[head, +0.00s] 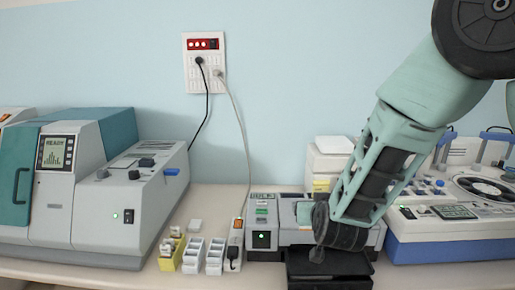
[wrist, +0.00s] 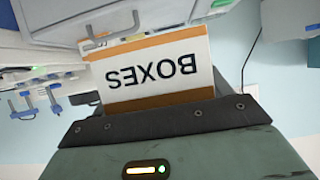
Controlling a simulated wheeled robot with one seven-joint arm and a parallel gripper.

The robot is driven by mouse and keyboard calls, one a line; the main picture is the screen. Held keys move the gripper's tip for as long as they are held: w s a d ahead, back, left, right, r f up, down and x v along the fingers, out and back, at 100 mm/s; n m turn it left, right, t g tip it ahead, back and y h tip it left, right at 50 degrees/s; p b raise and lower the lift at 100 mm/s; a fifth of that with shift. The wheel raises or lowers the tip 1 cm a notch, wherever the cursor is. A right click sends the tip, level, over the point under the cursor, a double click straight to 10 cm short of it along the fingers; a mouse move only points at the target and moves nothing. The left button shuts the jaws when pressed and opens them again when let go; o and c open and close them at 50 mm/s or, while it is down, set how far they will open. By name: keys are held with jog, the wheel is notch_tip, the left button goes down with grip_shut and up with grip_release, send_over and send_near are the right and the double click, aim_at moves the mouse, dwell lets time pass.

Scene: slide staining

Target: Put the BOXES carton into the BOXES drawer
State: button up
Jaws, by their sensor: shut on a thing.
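The BOXES carton (wrist: 157,68) is white with orange-brown bands and black lettering. It fills the middle of the wrist view, its word upside down there. My gripper (wrist: 165,118) is shut on the carton, whose near edge meets the dark jaw edge. A pale panel with a metal handle (wrist: 112,36) lies beyond the carton at the top of the wrist view. I cannot tell whether it is the BOXES drawer, as no label on it is readable. In the head view my arm reaches down at the right, and neither the carton nor a drawer marked BOXES can be made out.
A grey machine with a READY screen (head: 55,152) stands at the left of the bench. Small white trays (head: 204,254) and a yellow rack (head: 170,252) sit in the middle. A blue-and-white machine (head: 450,226) stands at the right. A cable (head: 236,120) hangs down the wall.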

jog(key=w+d+f, duration=0.1)
jog(key=d+f, duration=0.1)
jog(key=d, duration=0.7)
jog(key=w+d+f, duration=0.1)
jog(key=d+f, duration=0.2)
jog(key=d, duration=0.6)
jog(key=shift+w+f+b, duration=0.15)
jog(key=shift+f+b, duration=0.2)
jog(key=shift+b, duration=0.1)
